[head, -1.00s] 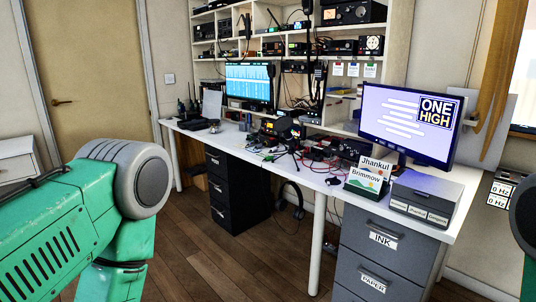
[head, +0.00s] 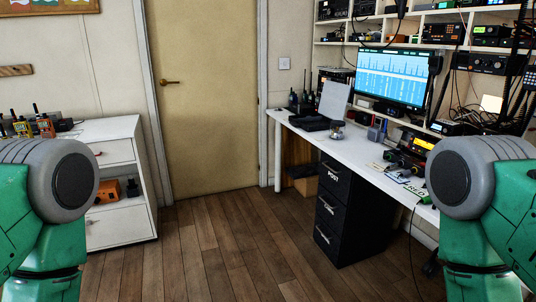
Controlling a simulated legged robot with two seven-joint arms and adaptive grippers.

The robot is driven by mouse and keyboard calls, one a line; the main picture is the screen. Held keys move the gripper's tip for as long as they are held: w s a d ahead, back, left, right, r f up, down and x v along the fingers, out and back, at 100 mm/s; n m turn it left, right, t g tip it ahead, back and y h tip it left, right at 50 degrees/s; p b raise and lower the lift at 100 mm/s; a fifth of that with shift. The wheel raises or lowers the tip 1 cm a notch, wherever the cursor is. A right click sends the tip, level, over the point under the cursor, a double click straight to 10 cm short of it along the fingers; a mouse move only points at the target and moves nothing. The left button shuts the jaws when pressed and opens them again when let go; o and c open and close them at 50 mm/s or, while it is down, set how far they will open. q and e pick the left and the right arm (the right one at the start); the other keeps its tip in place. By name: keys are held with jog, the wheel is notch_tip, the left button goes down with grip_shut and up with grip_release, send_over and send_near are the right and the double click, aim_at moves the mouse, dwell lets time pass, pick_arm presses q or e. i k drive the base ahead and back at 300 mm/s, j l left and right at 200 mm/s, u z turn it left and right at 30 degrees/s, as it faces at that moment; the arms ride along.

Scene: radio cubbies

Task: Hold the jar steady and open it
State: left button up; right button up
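A small rounded, glassy-looking object (head: 337,134) stands on the white desk (head: 300,126), left of the monitor. It may be the jar, but it is too small to tell, and I cannot make out a lid. Nothing of mine touches it. My green and grey arm links show at the left and right edges of the head view. Neither gripper is in view, so what they hold is hidden.
A black drawer unit (head: 335,215) stands under the desk. A monitor (head: 392,78) and radio gear line the desk's back. A white cabinet (head: 125,190) with handheld radios (head: 45,126) stands left. The door (head: 208,100) is closed. The wooden floor (head: 215,250) ahead is clear.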

aim_at(336, 133)
jog(key=i+j, duration=0.1)
jog(key=i, duration=0.55)
jog(key=i+z, duration=0.1)
jog(key=i, duration=0.55)
jog(key=i+j, duration=0.2)
jog(key=i, duration=0.45)
jog(key=l+z, duration=0.05)
